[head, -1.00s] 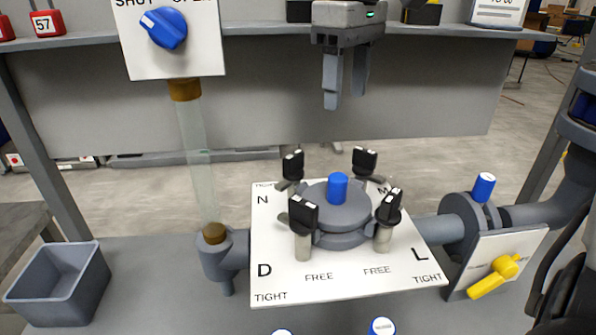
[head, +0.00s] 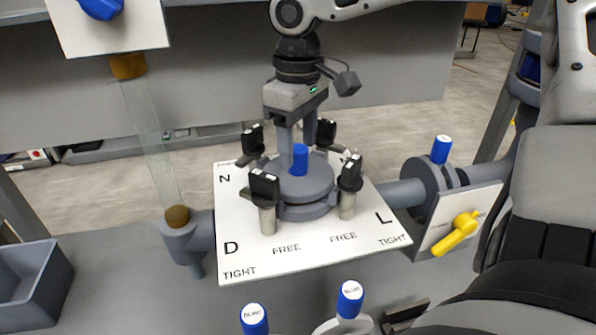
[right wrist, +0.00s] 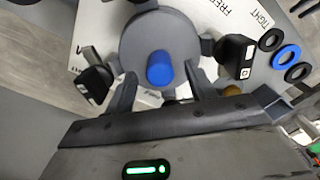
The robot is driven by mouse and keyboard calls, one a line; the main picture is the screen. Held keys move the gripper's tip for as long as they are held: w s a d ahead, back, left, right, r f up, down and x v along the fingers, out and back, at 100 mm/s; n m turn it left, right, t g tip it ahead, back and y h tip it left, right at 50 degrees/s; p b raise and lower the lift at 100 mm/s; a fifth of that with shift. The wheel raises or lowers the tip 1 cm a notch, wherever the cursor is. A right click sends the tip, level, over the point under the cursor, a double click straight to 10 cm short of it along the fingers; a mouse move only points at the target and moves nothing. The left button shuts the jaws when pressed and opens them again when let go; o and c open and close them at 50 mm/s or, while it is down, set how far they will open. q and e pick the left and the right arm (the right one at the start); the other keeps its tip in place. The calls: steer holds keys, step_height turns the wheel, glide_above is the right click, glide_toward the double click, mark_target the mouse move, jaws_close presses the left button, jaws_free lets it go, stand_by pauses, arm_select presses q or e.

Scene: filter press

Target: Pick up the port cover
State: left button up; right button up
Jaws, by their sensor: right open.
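The port cover (head: 303,182) is a round grey disc with a blue knob (head: 299,163) standing on top. It sits on its port in the middle of a white lettered plate (head: 300,262). Several black-handled clamps (head: 264,188) stand around it. My right gripper (head: 297,148) is open above the cover, its fingers pointing down on either side of the blue knob. In the right wrist view the knob (right wrist: 159,68) shows between the two fingertips (right wrist: 160,74), with gaps on both sides. How deep the fingers reach is hard to tell. My left gripper is out of view.
A yellow-handled valve (head: 456,234) is on the pipe at the right. Blue-capped items (head: 350,300) stand at the front edge. A grey bin (head: 30,285) is at the left. Rings (right wrist: 285,56) lie near the plate in the right wrist view.

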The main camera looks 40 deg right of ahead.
steer(key=shift+f, duration=0.95)
steer(key=shift+r, duration=0.1)
jaws_close()
